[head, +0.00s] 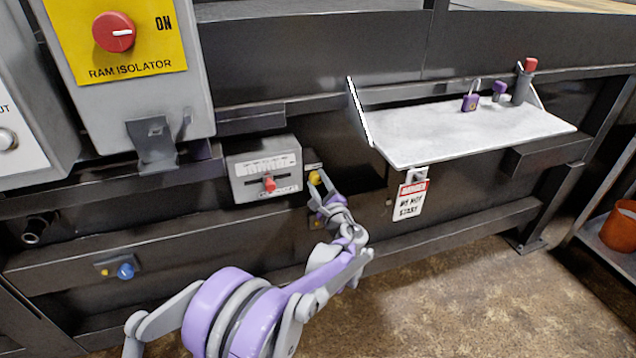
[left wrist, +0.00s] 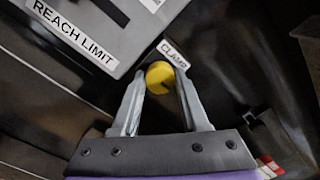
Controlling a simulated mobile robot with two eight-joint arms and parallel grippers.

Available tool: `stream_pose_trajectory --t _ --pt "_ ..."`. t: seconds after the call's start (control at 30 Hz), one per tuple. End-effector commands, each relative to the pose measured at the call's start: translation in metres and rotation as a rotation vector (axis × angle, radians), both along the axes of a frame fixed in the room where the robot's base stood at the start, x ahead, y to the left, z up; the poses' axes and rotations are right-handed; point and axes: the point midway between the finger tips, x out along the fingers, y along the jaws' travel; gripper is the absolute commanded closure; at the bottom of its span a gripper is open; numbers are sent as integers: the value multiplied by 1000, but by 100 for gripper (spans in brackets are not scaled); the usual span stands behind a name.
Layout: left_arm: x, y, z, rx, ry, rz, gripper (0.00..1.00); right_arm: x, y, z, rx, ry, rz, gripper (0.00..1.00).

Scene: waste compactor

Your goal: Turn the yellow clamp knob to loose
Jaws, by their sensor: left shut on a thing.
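The yellow clamp knob (head: 314,178) sits on the dark machine front, just right of the grey box with the red lever. The label's markings for the knob's positions are too small to read. My right gripper is not in view.
The grey box (head: 240,182), marked REACH LIMIT in the left wrist view, is close by on the left. A white shelf (head: 450,130) with a purple padlock (head: 470,102) juts out at right. A DO NOT START tag (head: 410,200) hangs below it.

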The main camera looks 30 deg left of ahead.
Motion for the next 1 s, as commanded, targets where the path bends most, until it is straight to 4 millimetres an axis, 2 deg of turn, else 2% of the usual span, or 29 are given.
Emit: stream_pose_trajectory --t 0.73,0.77,0.9,1.0 --pt "0 0 0 53 64 0 100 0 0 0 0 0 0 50" --pt "0 0 0 53 64 0 50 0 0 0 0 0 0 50" --pt "0 0 0 53 63 0 26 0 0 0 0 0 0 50" --pt "0 0 0 53 62 0 26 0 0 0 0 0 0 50"
